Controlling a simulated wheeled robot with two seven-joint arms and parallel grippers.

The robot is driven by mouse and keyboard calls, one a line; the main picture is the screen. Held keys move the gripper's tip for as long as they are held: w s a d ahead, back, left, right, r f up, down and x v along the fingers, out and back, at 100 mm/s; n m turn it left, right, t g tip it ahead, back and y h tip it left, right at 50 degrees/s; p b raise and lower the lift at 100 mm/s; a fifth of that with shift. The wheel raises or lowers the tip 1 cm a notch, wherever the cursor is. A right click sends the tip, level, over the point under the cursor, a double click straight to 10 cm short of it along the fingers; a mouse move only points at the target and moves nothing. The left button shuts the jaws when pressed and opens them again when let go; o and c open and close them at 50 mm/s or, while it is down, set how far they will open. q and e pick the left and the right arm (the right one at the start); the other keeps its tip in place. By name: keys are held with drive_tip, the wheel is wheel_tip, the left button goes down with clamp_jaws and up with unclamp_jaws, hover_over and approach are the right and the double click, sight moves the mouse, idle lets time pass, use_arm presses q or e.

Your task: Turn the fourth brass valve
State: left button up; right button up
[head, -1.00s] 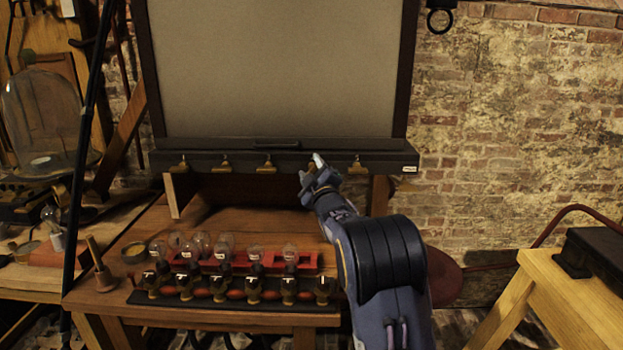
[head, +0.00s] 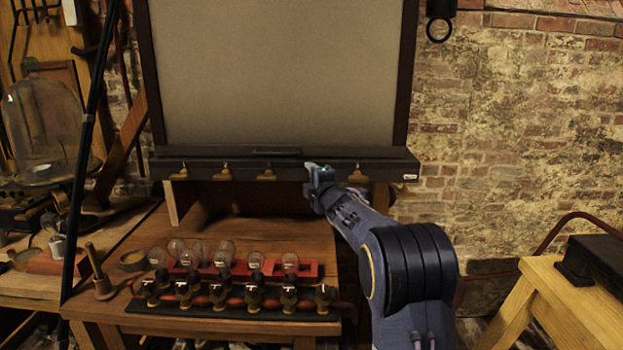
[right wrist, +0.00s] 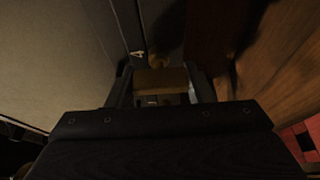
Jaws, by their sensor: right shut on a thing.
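A black rail (head: 240,163) runs under the large grey panel. Brass valves hang along it: the first (head: 180,173), second (head: 222,173) and third (head: 267,173) show to the left of my right gripper, and another (head: 357,175) to its right. My right gripper (head: 316,172) is at the rail in the fourth place and covers the fourth valve in the head view. In the right wrist view a brass piece, the fourth valve (right wrist: 161,80), sits between the fingers, which are shut on it. My left gripper is not in view.
Below, a wooden bench (head: 270,235) holds glass bulbs in a red rack (head: 308,270) and a row of dark brass fittings (head: 255,297). A glass dome (head: 40,130) stands at the left. A wooden stool (head: 555,290) stands at the right.

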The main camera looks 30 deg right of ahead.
idle(0.4)
drive_tip(key=o, duration=1)
drive_tip(key=shift+a, duration=0.1)
drive_tip(key=shift+c, duration=0.2)
drive_tip(key=s+a+b, duration=0.1)
drive_tip(key=s+b, duration=0.1)
drive_tip(key=s, duration=0.5)
drive_tip(key=shift+s+b, duration=0.35)
